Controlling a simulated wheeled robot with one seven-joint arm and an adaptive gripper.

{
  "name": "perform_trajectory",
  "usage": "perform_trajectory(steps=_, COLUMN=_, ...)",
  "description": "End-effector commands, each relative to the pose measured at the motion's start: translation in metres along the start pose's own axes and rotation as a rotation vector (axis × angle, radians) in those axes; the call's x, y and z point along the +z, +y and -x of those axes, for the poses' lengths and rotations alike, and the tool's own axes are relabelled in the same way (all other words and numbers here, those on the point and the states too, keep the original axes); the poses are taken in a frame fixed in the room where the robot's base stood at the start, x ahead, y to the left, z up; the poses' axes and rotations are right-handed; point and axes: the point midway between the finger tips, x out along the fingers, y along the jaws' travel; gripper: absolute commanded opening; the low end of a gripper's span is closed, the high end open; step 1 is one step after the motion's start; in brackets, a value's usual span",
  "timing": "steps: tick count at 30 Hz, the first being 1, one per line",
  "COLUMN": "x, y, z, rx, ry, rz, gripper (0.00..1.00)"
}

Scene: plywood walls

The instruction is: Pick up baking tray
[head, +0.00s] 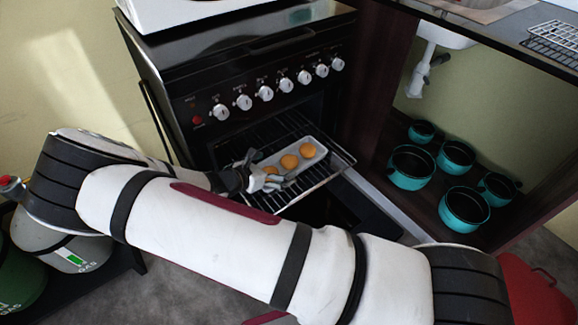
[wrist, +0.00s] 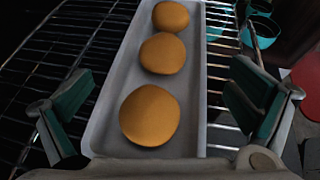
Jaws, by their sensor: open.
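The baking tray (head: 309,162) is a narrow light grey tray on the oven's wire rack, with three orange-brown round buns on it. In the wrist view the tray (wrist: 114,92) runs away from me, with the buns (wrist: 149,115) in a row along it. My gripper (head: 270,178) is at the tray's near left end in the head view. In the wrist view my gripper (wrist: 165,105) is open, one finger on each side of the tray's near end. Gaps show between both fingers and the tray sides. The tray's near edge is partly hidden by my gripper.
The wire rack (head: 335,160) sticks out of the black oven (head: 240,65) with its row of knobs. Several teal pots (head: 412,168) stand in the open cabinet on the right. Gas bottles (head: 60,245) stand at the left, and a red object (head: 535,290) at the lower right.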

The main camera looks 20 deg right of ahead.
Motion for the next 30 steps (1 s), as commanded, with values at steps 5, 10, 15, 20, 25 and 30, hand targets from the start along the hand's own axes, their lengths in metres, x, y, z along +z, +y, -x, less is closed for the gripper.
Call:
perform_trajectory(steps=5, x=0.001, y=-0.002, z=-0.023, rx=-0.003, ry=-0.003, rz=0.001, gripper=1.00)
perform_trajectory(steps=10, x=0.002, y=-0.002, z=-0.045, rx=-0.002, ry=-0.001, rz=0.001, gripper=1.00)
perform_trajectory(steps=15, x=0.003, y=-0.002, z=-0.052, rx=-0.001, ry=0.000, rz=0.001, gripper=1.00)
perform_trajectory(steps=20, x=0.004, y=-0.002, z=-0.051, rx=-0.001, ry=0.000, rz=0.000, gripper=1.00)
perform_trajectory(steps=25, x=0.004, y=-0.002, z=-0.051, rx=-0.001, ry=0.000, rz=0.000, gripper=0.64)
perform_trajectory(steps=30, x=0.004, y=-0.002, z=-0.051, rx=-0.002, ry=-0.001, rz=0.000, gripper=0.49)
